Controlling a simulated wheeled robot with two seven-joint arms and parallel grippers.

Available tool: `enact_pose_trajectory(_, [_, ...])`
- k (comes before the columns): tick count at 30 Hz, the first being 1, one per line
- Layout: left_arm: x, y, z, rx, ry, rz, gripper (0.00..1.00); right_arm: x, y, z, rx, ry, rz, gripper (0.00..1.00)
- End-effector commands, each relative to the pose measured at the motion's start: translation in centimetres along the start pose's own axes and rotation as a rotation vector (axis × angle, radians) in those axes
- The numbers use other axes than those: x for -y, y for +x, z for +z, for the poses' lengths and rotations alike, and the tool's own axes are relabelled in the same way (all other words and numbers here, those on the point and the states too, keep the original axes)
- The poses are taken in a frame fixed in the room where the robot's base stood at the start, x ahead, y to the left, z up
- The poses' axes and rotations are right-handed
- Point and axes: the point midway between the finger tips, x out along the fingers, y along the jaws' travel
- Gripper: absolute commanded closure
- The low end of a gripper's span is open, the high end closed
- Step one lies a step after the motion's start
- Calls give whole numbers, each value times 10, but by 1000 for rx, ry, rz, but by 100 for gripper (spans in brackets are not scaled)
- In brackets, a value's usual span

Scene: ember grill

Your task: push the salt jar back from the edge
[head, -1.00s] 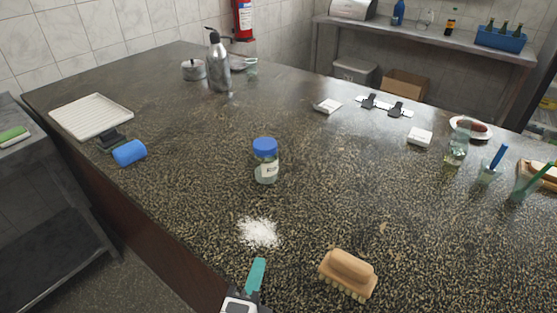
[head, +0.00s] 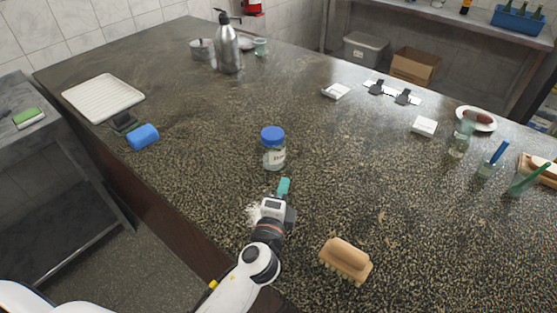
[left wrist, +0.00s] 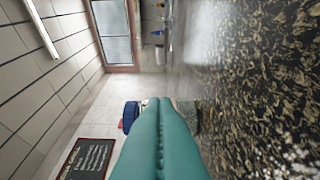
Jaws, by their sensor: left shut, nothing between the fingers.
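The salt jar (head: 273,158) is clear glass with a blue lid and a white label. It stands upright on the dark speckled counter (head: 200,125), inward from the near left edge. My left gripper (head: 284,186) has teal fingers, which are shut and empty. Its tips point at the near side of the jar, very close to its base; I cannot tell if they touch. In the left wrist view the shut fingers (left wrist: 160,105) cover most of the jar; its blue lid (left wrist: 130,116) shows on one side and some glass (left wrist: 188,113) on the other. My right gripper is out of view.
Spilled salt (head: 251,214) lies partly under my left gripper. A wooden brush (head: 346,258) lies to the right of it. The counter behind the jar is clear.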

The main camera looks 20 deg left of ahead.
Motion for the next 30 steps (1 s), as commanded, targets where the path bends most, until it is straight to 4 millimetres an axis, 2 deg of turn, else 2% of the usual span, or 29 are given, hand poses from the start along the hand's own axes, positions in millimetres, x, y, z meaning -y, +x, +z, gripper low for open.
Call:
enact_pose_trajectory(1, [-4, 12, 0, 0, 2, 2, 100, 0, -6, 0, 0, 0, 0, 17])
enact_pose_trajectory(6, [-3, 45, -3, -1, 3, 1, 100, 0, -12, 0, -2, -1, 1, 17])
enact_pose_trajectory(10, [-2, 57, -18, 0, 3, 0, 100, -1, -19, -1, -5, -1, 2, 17])
enact_pose_trajectory(15, [-1, 66, -26, 1, 1, 0, 100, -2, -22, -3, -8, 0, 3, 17])
enact_pose_trajectory(27, [0, 68, -29, 1, 0, 0, 100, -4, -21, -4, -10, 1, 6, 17])
enact_pose_trajectory(30, [1, 73, -34, 0, 2, 0, 100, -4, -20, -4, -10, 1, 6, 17])
